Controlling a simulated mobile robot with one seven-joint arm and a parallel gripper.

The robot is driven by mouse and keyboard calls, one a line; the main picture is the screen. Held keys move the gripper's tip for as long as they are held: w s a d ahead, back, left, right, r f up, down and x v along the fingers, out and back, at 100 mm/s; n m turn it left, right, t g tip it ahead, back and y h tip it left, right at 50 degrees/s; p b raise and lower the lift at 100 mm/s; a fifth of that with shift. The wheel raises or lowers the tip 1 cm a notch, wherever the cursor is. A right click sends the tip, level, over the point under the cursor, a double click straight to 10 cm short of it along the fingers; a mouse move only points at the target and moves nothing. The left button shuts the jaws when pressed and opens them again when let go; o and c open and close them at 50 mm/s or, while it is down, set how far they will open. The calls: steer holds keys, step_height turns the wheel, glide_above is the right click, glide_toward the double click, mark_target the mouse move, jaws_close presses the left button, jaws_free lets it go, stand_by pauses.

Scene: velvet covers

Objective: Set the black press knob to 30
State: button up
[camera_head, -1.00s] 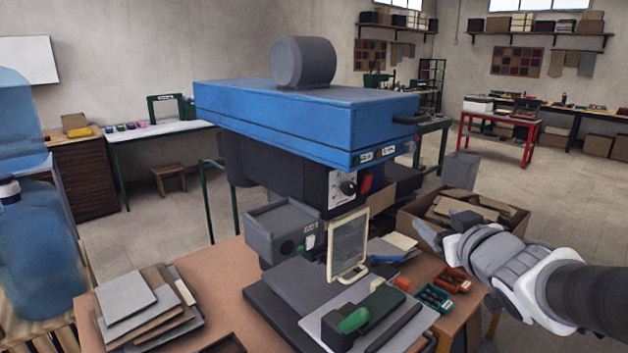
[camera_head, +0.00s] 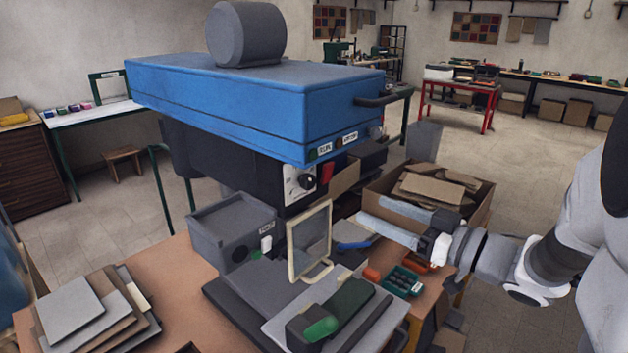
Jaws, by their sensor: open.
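The black press knob (camera_head: 306,182) sits on a pale dial plate (camera_head: 294,187) on the front of the dark press head, under the blue press cover (camera_head: 250,110). The dial's numbers are too small to read, so I cannot tell its setting. My gripper (camera_head: 368,213) is open and empty, with its fingers pointing left. In the picture it is to the right of the knob and a little lower, clearly apart from it. No part of the knob is covered by my gripper.
A red switch (camera_head: 327,173) is just right of the dial. A framed clear guard (camera_head: 309,241) stands below the knob. A cardboard box (camera_head: 475,207) is behind my gripper. Small coloured bins and a green-handled tool (camera_head: 340,312) lie on the lower bench.

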mark_target(312, 183)
steer(key=p+x, duration=0.1)
steer(key=x, duration=1.3)
steer(key=shift+w+a, duration=0.3)
jaws_close()
